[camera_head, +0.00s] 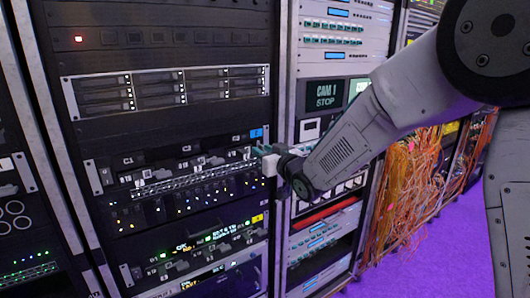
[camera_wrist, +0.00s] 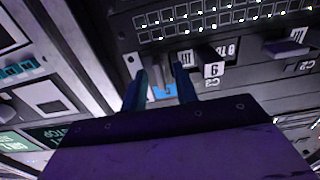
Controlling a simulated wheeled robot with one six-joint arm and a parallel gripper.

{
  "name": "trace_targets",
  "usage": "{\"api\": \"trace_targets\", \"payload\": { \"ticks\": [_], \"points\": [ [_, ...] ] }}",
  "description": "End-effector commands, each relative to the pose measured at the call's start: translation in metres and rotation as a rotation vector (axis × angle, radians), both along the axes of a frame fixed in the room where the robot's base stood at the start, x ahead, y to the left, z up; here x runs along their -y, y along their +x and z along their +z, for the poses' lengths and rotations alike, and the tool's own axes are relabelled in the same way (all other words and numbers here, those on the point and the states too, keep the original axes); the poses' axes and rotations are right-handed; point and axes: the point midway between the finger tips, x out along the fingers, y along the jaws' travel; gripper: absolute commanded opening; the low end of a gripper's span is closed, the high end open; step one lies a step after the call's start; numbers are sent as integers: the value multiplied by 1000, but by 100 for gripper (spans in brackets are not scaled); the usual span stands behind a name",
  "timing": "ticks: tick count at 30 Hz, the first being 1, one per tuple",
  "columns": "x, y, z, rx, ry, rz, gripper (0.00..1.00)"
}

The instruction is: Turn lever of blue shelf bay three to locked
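The blue shelf is a dark rack panel with a blue tag (camera_head: 257,133) at its upper right and a row of small levers with white labels. The blue tag also shows in the wrist view (camera_wrist: 166,90), between my fingers. My gripper (camera_head: 262,152) is at the right end of this shelf, just below the tag. In the wrist view my gripper (camera_wrist: 160,72) has its fingers apart on either side of a grey lever-like part (camera_wrist: 163,70); contact cannot be told. More dark levers (camera_wrist: 205,55) lie to the right there. Bay numbers and lever settings are too small to read surely.
A shelf with a yellow tag (camera_head: 257,218) lies below. A drive panel (camera_head: 170,88) is above. Right of my gripper stands a rack with a CAM 1 STOP screen (camera_head: 323,95), and orange cables (camera_head: 405,185) hang beyond. The purple floor (camera_head: 430,255) is open.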

Motion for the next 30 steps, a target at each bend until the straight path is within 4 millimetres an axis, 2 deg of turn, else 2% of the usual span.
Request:
{"api": "trace_targets", "payload": {
  "ticks": [2, 5, 6, 19, 30],
  "points": [
    [0, 0, 0, 0, 0, 0, 29],
    [1, 0, 0, 0, 0, 0, 2],
    [1, 0, 0, 0, 0, -1, 0],
    [1, 0, 0, 30, -44, -1, 0],
    [0, -1, 0, 182, -271, -1, 0]
  ]
}}
